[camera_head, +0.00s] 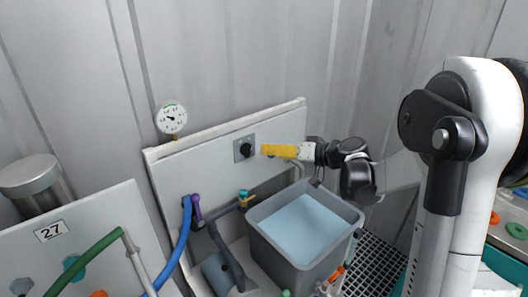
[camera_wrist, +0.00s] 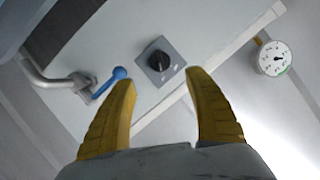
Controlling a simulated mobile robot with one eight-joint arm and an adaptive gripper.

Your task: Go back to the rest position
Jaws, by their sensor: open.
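My gripper (camera_head: 264,150) has yellow fingers and is stretched out toward the white panel in the head view. In the wrist view my gripper (camera_wrist: 162,82) is open, with nothing between its fingers. A black rotary knob on a grey square plate (camera_head: 244,148) is on the panel, just left of my fingertips in the head view. In the wrist view the knob (camera_wrist: 158,61) shows beyond and between the fingertips. The fingers appear apart from it.
A pressure gauge (camera_head: 171,118) stands at the panel's top edge. A blue-handled valve (camera_wrist: 119,74) is near one finger in the wrist view. A grey tank (camera_head: 268,233) of bluish liquid stands below my arm. Purple-handled (camera_head: 196,206) piping and a blue hose (camera_head: 180,252) are left of it.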

